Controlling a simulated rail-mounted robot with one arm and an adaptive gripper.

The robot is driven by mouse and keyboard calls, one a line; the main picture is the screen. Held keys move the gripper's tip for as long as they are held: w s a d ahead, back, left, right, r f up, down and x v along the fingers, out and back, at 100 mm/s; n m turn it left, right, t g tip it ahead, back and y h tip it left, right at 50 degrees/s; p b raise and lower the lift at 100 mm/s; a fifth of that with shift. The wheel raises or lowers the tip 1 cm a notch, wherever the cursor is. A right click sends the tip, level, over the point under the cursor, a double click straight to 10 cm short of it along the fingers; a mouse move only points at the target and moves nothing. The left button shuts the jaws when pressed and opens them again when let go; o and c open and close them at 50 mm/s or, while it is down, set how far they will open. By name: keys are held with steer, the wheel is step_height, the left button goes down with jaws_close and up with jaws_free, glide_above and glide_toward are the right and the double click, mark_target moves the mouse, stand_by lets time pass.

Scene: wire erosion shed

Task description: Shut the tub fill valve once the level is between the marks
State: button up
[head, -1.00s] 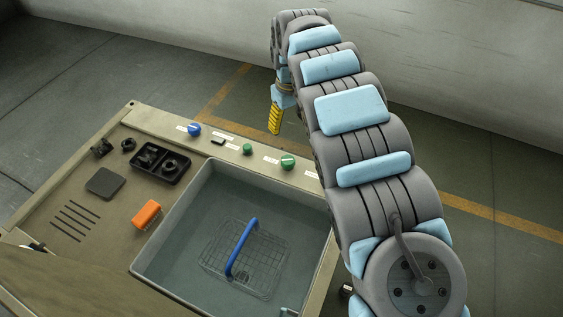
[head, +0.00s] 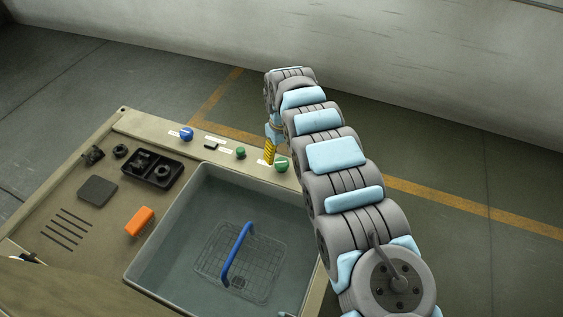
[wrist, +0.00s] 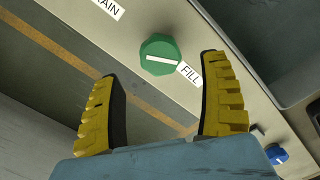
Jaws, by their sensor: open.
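The fill valve is a green knob (wrist: 159,54) with a white line across it. A FILL label (wrist: 189,74) sits beside it in the wrist view. The tub (head: 141,262) holds water; I cannot make out level marks.
A wire basket with a blue handle (head: 236,255) lies in the tub. An orange block (head: 139,221) and a black tray (head: 133,161) sit on the left worktop.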

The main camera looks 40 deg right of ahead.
mark_target(281, 161)
steer(key=shift+f+b, duration=0.3)
steer(key=shift+f, duration=2.05)
steer(key=c, duration=1.2)
